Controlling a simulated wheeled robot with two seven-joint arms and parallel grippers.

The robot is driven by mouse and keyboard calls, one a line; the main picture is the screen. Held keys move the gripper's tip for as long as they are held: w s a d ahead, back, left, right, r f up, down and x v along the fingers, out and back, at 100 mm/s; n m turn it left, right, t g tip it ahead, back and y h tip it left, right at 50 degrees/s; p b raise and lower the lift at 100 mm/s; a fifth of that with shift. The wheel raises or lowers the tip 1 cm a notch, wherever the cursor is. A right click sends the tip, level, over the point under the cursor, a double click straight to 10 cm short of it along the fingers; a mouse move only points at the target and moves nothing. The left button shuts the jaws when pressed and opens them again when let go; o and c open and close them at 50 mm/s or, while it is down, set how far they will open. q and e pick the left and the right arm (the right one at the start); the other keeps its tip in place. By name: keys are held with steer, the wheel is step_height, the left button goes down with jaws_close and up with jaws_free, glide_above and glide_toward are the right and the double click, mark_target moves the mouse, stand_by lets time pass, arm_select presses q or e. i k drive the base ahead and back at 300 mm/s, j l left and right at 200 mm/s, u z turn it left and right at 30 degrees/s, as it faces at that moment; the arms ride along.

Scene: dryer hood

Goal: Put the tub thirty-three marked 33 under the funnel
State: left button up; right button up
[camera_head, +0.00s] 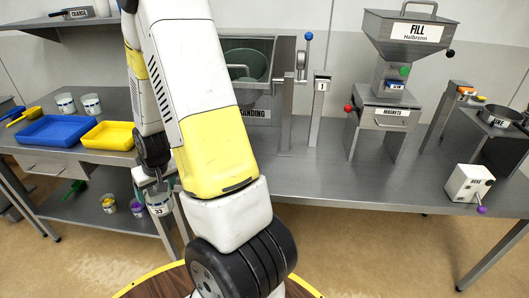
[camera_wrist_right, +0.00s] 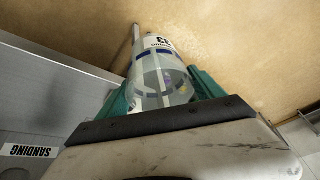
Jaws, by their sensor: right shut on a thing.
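The tub 33 (camera_head: 160,205) is a clear, pale tub with a white label, hanging at the front edge of the left bench. My right gripper (camera_head: 155,183) is shut on it. In the right wrist view the tub (camera_wrist_right: 160,75) sits between the green fingers, its label at the far end. The funnel (camera_head: 411,30) is a grey hopper marked FILL on a stand at the back right, far from the tub. Under it is a grey box marked MAGNETS (camera_head: 391,115). My left gripper is not in view.
A blue tray (camera_head: 62,131), a yellow tray (camera_head: 108,136) and two other tubs (camera_head: 91,104) are on the left bench. A grey sanding cabinet (camera_head: 250,80) and a post marked 1 (camera_head: 319,105) stand mid-bench. The bench front (camera_head: 345,187) is clear.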

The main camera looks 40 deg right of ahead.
mark_target(474, 162)
steer(key=l+z, duration=0.1)
steer(key=z, duration=1.8)
steer(key=i+z, duration=0.4)
steer(key=i, duration=0.3)
